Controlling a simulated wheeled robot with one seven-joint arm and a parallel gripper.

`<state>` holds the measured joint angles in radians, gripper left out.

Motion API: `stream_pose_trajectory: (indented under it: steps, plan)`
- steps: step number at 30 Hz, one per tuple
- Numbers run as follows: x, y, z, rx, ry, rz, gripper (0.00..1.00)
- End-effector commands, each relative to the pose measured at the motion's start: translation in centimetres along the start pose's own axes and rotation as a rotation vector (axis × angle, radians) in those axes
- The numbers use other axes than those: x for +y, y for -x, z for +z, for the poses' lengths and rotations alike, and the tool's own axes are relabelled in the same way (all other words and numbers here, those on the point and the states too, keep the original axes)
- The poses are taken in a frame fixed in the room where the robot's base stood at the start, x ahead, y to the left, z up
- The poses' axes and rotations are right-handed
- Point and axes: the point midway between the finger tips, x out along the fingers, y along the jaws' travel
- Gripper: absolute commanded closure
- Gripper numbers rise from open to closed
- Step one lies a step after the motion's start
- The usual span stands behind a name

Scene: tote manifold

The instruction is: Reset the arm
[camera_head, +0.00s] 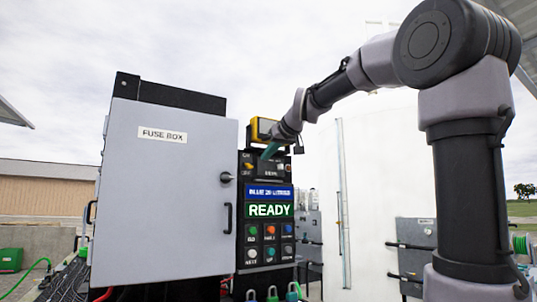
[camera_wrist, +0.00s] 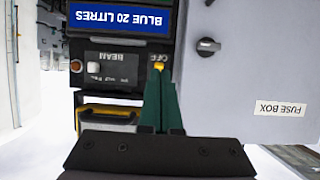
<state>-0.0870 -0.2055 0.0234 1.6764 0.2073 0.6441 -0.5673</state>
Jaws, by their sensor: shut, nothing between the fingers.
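My gripper (camera_head: 269,152) is shut and empty, its green fingers together in front of the top of the control panel. In the wrist view, which is upside down, the fingertips (camera_wrist: 159,76) are at or very near a small yellow piece (camera_wrist: 158,67) by the "OFF" label; contact cannot be told. Beside it is the section marked "BEAM" (camera_wrist: 110,62), with a white button (camera_wrist: 93,68) and an orange one (camera_wrist: 76,65). My arm reaches in from the right. The panel's green display (camera_head: 269,210) reads "READY", under a blue "BLUE 20 LITRES" display (camera_head: 268,193).
A grey fuse box (camera_head: 170,205) with a closed door stands left of the panel. Its dark knob (camera_head: 227,177) and handle (camera_head: 228,218) stick out. Coloured buttons (camera_head: 270,230) sit below the displays. A white tank (camera_head: 385,180) stands behind my arm.

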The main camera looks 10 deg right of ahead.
Motion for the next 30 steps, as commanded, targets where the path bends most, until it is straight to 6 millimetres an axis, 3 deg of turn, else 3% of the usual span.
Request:
stream_pose_trajectory:
  steps: [9,13,17,24,27,30]
  plan:
    - [0.0,0.1,0.1,-0.002,-0.003,0.001,1.00]
    - [0.0,1.5,2.9,-0.042,-0.051,0.008,1.00]
    - [-0.1,4.6,10.0,-0.145,-0.178,0.030,1.00]
    - [-1.1,10.8,26.4,-0.357,-0.465,0.114,1.00]
    - [-1.7,12.5,31.6,-0.420,-0.553,0.149,1.00]
    - [-2.1,13.6,35.2,-0.462,-0.613,0.175,1.00]
